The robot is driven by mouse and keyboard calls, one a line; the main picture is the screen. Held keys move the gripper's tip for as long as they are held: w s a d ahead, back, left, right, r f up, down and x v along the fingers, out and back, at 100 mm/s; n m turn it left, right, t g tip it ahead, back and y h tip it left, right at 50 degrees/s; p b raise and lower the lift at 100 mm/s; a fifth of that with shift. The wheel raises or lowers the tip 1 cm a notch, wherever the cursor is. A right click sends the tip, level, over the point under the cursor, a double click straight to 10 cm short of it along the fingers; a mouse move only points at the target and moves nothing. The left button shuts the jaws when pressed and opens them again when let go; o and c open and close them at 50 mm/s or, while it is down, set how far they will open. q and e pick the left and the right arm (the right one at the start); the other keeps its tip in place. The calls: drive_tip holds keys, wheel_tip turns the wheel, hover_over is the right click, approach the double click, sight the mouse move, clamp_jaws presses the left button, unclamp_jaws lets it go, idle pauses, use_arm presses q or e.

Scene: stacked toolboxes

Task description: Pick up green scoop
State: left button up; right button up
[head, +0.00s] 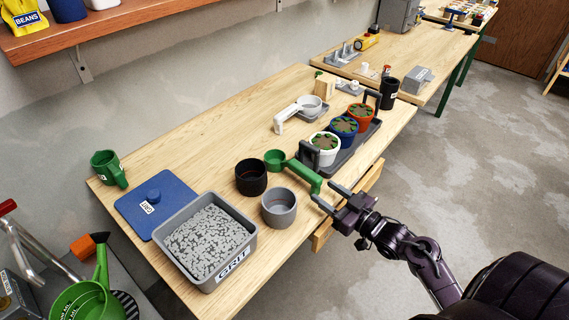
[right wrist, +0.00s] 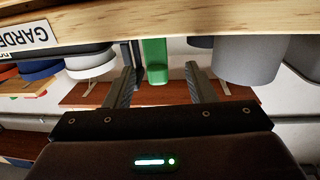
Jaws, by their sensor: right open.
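The green scoop (head: 305,178) lies near the table's front edge, its round cup (head: 275,159) toward the back and its handle pointing toward my right gripper (head: 328,195). My right gripper is open and empty just off the handle's end. In the right wrist view the green scoop's handle (right wrist: 156,62) shows between the two spread fingers of my right gripper (right wrist: 160,70), apparently apart from both. The scoop's cup is hidden in that view. My left gripper is not in view.
A grey cup (head: 279,210) and a black cup (head: 251,178) stand left of the scoop. A tray (head: 350,160) with three potted plants is close on its right. The grey GRIT bin (head: 248,247) stands farther left. Bare tabletop lies behind (head: 215,130).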

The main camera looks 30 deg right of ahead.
sight(320, 186)
drive_tip(key=shift+w+a, duration=0.2)
drive_tip(key=shift+w, duration=0.4)
drive_tip(key=shift+w+a+r, duration=0.1)
drive_tip(key=shift+w, duration=0.3)
drive_tip(key=shift+w+a+r+p, duration=0.1)
drive_tip(key=shift+w+r+p, duration=0.15)
drive_tip(key=shift+w+p, duration=0.3)
drive_tip(key=x, duration=0.4)
drive_tip(key=shift+p, duration=0.4)
drive_tip(key=shift+w+f, duration=0.1)
drive_tip(key=shift+w, duration=0.15)
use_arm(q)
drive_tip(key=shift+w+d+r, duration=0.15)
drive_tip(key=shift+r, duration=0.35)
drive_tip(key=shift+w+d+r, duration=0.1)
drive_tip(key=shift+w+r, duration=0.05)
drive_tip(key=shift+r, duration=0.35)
use_arm(e)
drive_tip(key=shift+s, duration=0.1)
drive_tip(key=shift+c, duration=0.3)
clamp_jaws()
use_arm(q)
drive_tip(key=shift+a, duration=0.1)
